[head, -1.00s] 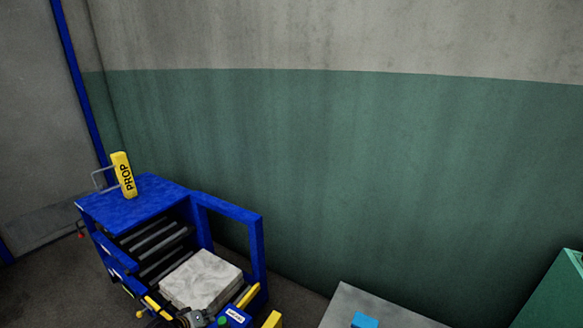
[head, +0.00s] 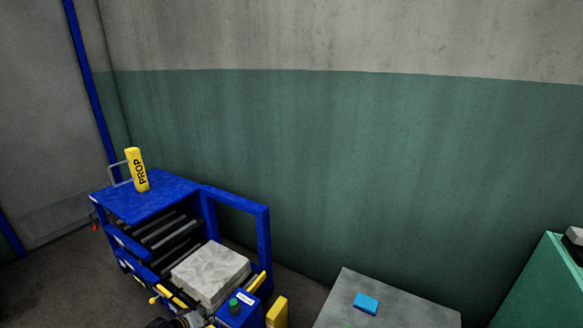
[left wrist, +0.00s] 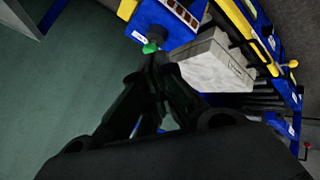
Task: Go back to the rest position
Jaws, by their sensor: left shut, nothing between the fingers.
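My left gripper (left wrist: 152,62) is shut and empty in the left wrist view, its dark fingers together in front of the green button (left wrist: 150,47). I cannot tell whether they touch it. In the head view, only a dark piece of my left gripper (head: 168,323) shows at the bottom edge, beside the blue press (head: 262,240). My right gripper is in neither view.
A pale block (head: 212,270) lies in the press in front of dark rollers. A yellow bar marked PROP (head: 137,170) stands on top. At right are a grey table (head: 400,312) with a blue piece (head: 366,303) and a green cabinet (head: 545,285).

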